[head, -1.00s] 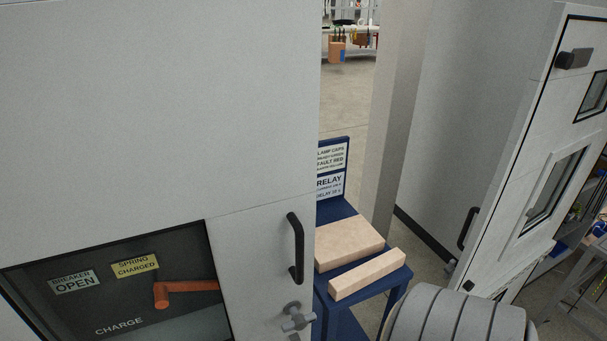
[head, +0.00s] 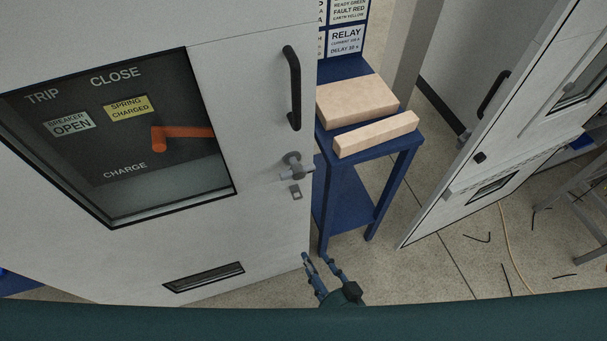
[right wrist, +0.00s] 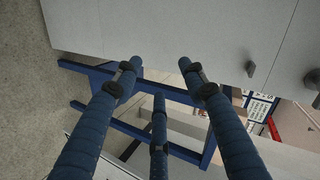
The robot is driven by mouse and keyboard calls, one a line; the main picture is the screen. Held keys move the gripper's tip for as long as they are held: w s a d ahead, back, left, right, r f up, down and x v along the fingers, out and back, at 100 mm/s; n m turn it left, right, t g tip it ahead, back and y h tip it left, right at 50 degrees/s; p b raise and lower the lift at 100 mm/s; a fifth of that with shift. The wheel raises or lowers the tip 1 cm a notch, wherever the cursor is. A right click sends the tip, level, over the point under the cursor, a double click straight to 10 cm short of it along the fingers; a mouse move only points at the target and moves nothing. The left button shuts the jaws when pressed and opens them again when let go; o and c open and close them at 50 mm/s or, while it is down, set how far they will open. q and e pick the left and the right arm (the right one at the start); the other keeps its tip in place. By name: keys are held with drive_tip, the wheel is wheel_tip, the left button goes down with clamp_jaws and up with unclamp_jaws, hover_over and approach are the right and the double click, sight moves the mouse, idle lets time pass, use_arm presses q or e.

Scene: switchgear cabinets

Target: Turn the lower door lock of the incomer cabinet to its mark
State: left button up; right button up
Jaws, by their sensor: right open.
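The lower door lock (head: 296,165) is a grey T-shaped knob near the right edge of the cabinet door, below the black handle (head: 292,88). A small plate (head: 296,192) sits just under it; I cannot make out a mark. My right gripper (head: 317,260) is open and empty, low in the head view, below the lock and apart from it. In the right wrist view its blue fingers (right wrist: 160,65) are spread with nothing between them. A small dark knob (right wrist: 250,68) shows on the grey panel there, right of the fingers. My left gripper is not in view.
A blue cart (head: 345,195) with pale blocks (head: 355,100) stands close beside the door's right edge. An open cabinet door (head: 480,170) is at the right. Loose wires (head: 510,240) lie on the floor. The door has a window with an orange handle (head: 180,135).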

wheel_tip(320, 180, up, 14)
drive_tip(key=w+a+m+t, duration=0.2)
drive_tip(key=w+m+t, duration=0.1)
drive_tip(key=m, duration=0.1)
drive_tip(key=m+t+b, duration=0.1)
drive_tip(key=m+t, duration=0.1)
drive_tip(key=m, duration=0.1)
approach(299, 176)
drive_tip(key=shift+y, duration=0.3)
drive_tip(key=p+x, duration=0.1)
drive_tip(key=x, duration=0.8)
drive_tip(key=shift+w+f+p, duration=0.2)
drive_tip(key=shift+w+p, duration=0.15)
drive_tip(key=shift+p, duration=0.05)
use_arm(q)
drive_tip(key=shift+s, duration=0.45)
use_arm(e)
drive_tip(key=shift+w+a, duration=0.15)
drive_tip(key=shift+w, duration=0.4)
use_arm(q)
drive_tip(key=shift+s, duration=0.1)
use_arm(e)
clamp_jaws()
